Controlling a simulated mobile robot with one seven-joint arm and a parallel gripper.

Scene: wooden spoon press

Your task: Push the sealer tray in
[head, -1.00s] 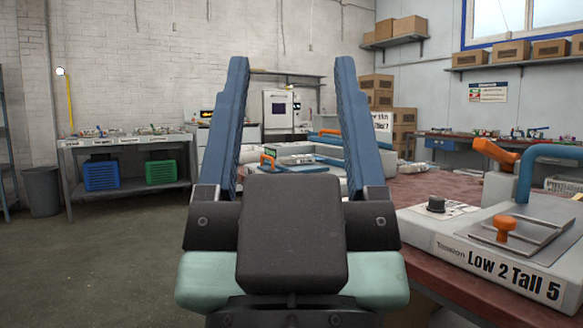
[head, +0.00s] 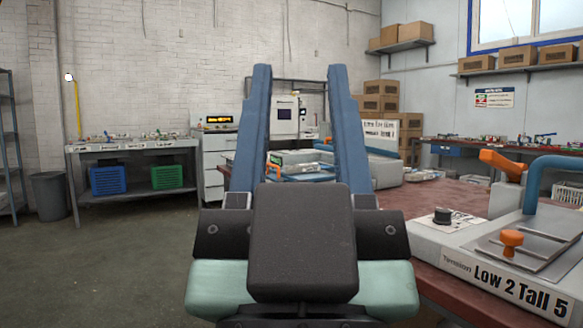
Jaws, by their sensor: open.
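My gripper (head: 299,70) is open and empty, its two long blue fingers pointing away from me. Between and beyond the fingers, on the table, is a pale machine (head: 350,160) with an orange handle (head: 274,166) and blue parts low at its front. The fingers hide part of it, and I cannot tell whether its tray is in or out. At right is a nearer pale machine (head: 462,238) marked "Low 2 Tall 5", with a flat metal plate, an orange knob (head: 511,241) and a blue bar. I cannot tell which part is the sealer tray. My gripper appears apart from both machines.
The red-brown table (head: 440,196) runs along the right, its edge close beside my gripper. A bench (head: 130,147) with blue and green crates and a grey bin (head: 49,194) stand at left. The floor (head: 110,260) at left is clear.

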